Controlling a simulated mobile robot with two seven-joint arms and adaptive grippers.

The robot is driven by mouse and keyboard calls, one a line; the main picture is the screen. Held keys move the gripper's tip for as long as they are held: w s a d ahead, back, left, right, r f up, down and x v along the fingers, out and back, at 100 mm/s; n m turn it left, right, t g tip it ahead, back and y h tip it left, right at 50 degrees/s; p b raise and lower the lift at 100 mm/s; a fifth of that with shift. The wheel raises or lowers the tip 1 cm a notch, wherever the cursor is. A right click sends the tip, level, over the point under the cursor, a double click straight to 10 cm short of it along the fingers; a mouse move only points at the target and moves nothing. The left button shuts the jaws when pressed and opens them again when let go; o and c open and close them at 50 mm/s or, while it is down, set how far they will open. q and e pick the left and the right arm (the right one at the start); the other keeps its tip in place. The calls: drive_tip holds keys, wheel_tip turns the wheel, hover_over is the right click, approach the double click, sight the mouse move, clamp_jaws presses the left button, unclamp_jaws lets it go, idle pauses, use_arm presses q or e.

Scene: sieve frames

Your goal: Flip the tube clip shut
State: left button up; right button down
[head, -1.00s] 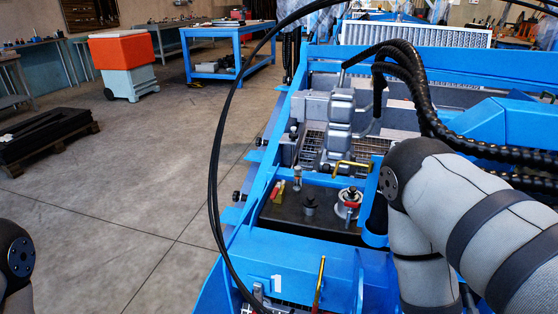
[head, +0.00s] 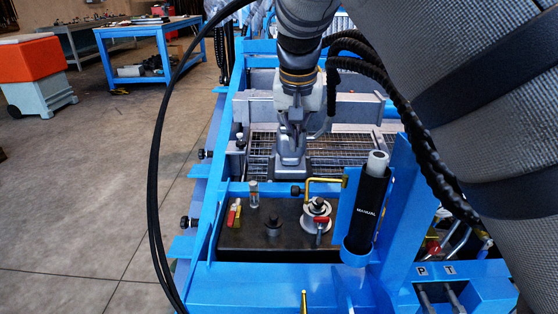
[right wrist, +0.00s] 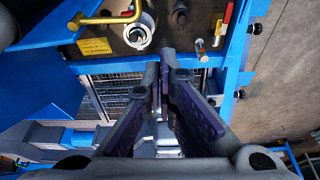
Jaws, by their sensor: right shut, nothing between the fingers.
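A black tube marked "MANUAL" (head: 368,205) with a pale end stands tilted in a blue holder (head: 357,253) on the frame's blue post. I cannot make out a separate clip on it, or whether it is open. My right gripper (head: 291,124) hangs from its arm in front of a grey metal fixture, left of and beyond the tube. In the right wrist view its fingers (right wrist: 171,78) are together with nothing between them. The tube is not clearly seen there. My left gripper is out of view.
A dark block (head: 262,235) holds a knob, a small vial and a white ring fitting (head: 317,214). A bent yellow rod (head: 322,182) is beside it. A black cable (head: 158,170) hangs at the left. My right arm hides the upper right.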

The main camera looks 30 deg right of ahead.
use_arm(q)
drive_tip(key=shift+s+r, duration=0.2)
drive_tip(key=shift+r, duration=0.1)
use_arm(e)
wheel_tip(320, 180, down, 8)
drive_tip(key=s, duration=0.1)
drive_tip(key=shift+s+a+f, duration=0.2)
drive_tip(key=shift+s+a, duration=0.05)
drive_tip(key=shift+s, duration=0.1)
idle(0.5)
